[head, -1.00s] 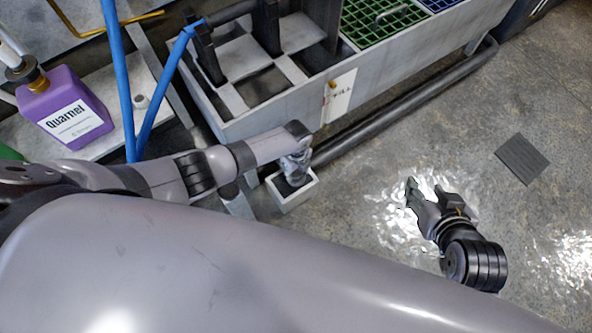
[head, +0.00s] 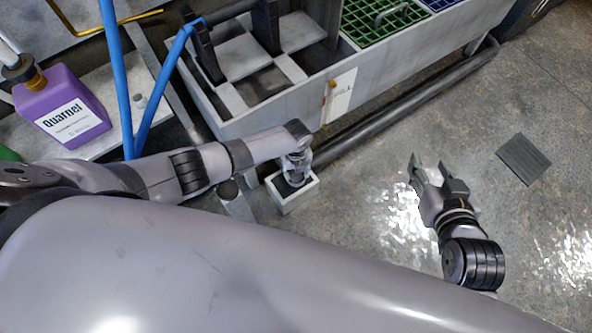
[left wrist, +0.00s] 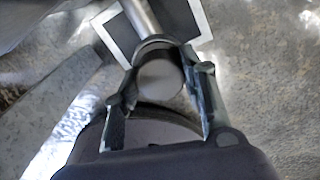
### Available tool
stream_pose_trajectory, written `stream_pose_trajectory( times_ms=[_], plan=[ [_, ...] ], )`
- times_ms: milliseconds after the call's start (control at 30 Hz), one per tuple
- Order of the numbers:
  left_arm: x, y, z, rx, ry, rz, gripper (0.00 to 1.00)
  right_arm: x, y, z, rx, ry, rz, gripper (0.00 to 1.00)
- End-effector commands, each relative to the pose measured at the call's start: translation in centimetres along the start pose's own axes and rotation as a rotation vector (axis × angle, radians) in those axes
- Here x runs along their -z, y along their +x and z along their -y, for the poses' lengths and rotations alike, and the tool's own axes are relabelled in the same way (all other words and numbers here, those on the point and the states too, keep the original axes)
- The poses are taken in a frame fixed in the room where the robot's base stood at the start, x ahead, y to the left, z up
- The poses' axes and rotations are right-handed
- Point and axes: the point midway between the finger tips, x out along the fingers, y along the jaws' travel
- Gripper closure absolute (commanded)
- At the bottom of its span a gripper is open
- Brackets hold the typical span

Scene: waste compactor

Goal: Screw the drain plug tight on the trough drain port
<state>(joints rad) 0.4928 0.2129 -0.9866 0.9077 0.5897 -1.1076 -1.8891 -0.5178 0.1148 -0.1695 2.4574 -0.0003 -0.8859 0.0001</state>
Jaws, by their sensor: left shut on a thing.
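My left gripper (head: 297,165) is at the end of the arm from the left, low beside the trough (head: 262,112) and just above a small white box. In the left wrist view its two fingers (left wrist: 160,84) are shut on the round grey drain plug (left wrist: 160,76). A grey cylinder (left wrist: 142,20) runs away behind the plug; this looks like the drain port pipe. Whether the plug sits flush on it cannot be told. In the head view my arm hides plug and port. My right gripper (head: 430,172) is open and empty over the floor.
The small white box (head: 290,198) with a dark inside stands under my left gripper. A dark pipe (head: 410,105) runs along the trough's front. A purple jug (head: 66,105) stands on the shelf at left. Floor at right is clear around a dark grate (head: 523,159).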

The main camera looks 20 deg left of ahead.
Motion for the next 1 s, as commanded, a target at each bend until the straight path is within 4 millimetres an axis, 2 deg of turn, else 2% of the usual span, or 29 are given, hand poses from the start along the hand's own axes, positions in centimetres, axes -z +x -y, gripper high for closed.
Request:
stream_pose_trajectory(
  times_ms=[333, 367, 700, 900, 1000],
  plan=[
    [-0.13, -0.06, 0.03, 0.001, 0.023, 0.003, 0.95, 0.42, 0.07, 0.14, 0.003, 0.000, -0.021, 0.60],
    [-0.13, -0.06, 0.03, 0.001, 0.023, 0.003, 0.60, 0.42, 0.07, 0.15, 0.003, 0.000, -0.021, 0.60],
    [-0.05, -0.02, 0.01, 0.000, 0.022, 0.001, 0.38, 0.46, 0.10, 0.15, 0.003, 0.000, -0.020, 0.60],
    [-0.02, -0.01, 0.01, 0.000, 0.022, 0.000, 0.38, 0.46, 0.10, 0.14, 0.003, 0.000, -0.020, 0.60],
    [-0.01, 0.00, 0.00, 0.000, 0.022, 0.000, 0.42, 0.46, 0.10, 0.13, 0.003, 0.000, -0.020, 0.60]
  ],
)
